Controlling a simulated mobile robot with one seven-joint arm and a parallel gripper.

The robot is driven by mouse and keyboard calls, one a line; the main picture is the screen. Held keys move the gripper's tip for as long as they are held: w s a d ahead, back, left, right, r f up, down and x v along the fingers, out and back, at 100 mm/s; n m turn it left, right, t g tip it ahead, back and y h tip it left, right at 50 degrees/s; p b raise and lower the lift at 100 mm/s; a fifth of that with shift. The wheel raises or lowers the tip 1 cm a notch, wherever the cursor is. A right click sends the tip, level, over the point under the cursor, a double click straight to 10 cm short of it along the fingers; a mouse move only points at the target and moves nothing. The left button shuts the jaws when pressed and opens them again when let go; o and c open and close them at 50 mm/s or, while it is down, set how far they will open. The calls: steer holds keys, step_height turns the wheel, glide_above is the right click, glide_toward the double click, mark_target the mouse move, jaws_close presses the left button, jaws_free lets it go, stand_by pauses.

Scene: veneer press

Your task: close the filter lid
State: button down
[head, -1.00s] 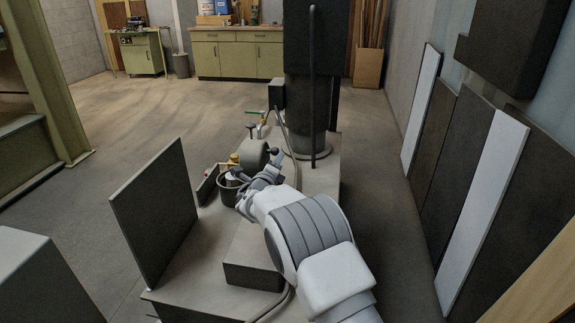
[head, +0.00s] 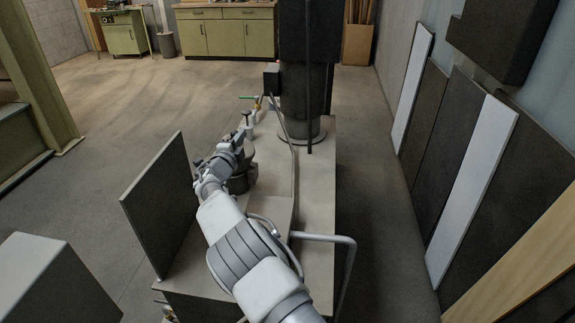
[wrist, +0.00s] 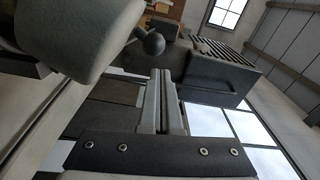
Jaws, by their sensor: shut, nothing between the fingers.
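The filter pot (head: 240,184) is a dark round can on the machine's base, partly hidden behind my arm. The grey filter lid shows large at the upper left of the wrist view (wrist: 80,38). A dark ball knob (wrist: 151,42) sticks out from it. In the head view my gripper mostly covers the lid, so I cannot tell its angle. My gripper (head: 241,136) is shut and empty, above and beside the pot. In the wrist view its fingertips (wrist: 160,73) are together, just below and right of the knob; I cannot tell whether they touch it.
A dark upright panel (head: 158,205) stands left of my arm. A dark column (head: 303,100) rises behind the pot, with a thin pipe (head: 291,150) beside it. A bent rail (head: 345,262) is at the right. Boards lean on the right wall (head: 470,185).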

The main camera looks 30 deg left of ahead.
steer(key=shift+s+a+f+b, duration=0.2)
steer(key=shift+a+b, duration=0.15)
steer(key=shift+a, duration=0.25)
steer(key=shift+s+a+f+b, duration=0.15)
steer(key=shift+a+b, duration=0.2)
steer(key=shift+a, duration=0.2)
steer(key=shift+s, duration=0.1)
